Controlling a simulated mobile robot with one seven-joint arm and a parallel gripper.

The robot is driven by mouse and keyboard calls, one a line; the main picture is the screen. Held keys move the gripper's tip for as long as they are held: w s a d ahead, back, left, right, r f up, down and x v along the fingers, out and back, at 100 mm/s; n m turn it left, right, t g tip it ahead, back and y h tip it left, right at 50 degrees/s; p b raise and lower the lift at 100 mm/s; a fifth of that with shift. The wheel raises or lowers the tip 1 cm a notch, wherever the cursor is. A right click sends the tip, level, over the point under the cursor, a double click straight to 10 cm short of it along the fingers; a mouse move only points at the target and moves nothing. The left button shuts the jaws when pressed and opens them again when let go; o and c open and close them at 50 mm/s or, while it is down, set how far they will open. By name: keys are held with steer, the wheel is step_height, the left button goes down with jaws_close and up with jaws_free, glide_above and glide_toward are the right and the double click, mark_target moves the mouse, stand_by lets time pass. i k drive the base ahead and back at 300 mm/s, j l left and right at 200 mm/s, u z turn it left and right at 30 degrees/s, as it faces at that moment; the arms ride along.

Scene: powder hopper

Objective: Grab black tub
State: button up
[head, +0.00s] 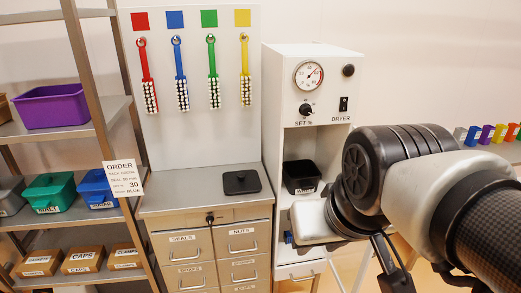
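The black tub (301,178) stands in the open bay of the white dryer cabinet, upright, with a pale label on its front partly cut off from view. My arm reaches in from the right, and its dark joint hides the bay's right side. Dark parts at the arm's end, likely my gripper (395,272), show low in the picture, below and to the right of the tub and apart from it. The fingertips are not clear, so I cannot tell whether they are open or shut. The tub is not held.
The dryer (315,95) has a gauge, knob and switch above the bay. A flat black lid-like piece (241,182) lies on the drawer cabinet (165,205). Shelves at left hold a purple bin (52,107), green bin (50,190) and blue bin (97,187). Coloured scoops or cups (487,134) line the right wall.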

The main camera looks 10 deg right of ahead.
mark_target(301, 179)
steer(key=l+u, duration=0.15)
steer(key=u, duration=0.2)
steer(key=l+u, duration=0.1)
steer(key=u, duration=0.3)
steer(key=l+u, duration=0.2)
steer(key=u, duration=0.15)
steer(key=k+l, duration=0.1)
steer(key=l, duration=2.2)
steer(key=k+l, duration=0.55)
steer(key=l, duration=0.15)
steer(key=i+j+z, duration=0.1)
steer(key=j+z, duration=0.15)
steer(key=z, duration=0.2)
steer(key=j+z, duration=0.2)
steer(key=z, duration=0.25)
steer(key=j+z, duration=0.2)
steer(key=j, duration=0.4)
steer(key=k+j+z, duration=0.2)
steer(key=j, duration=0.35)
steer(key=i, duration=0.1)
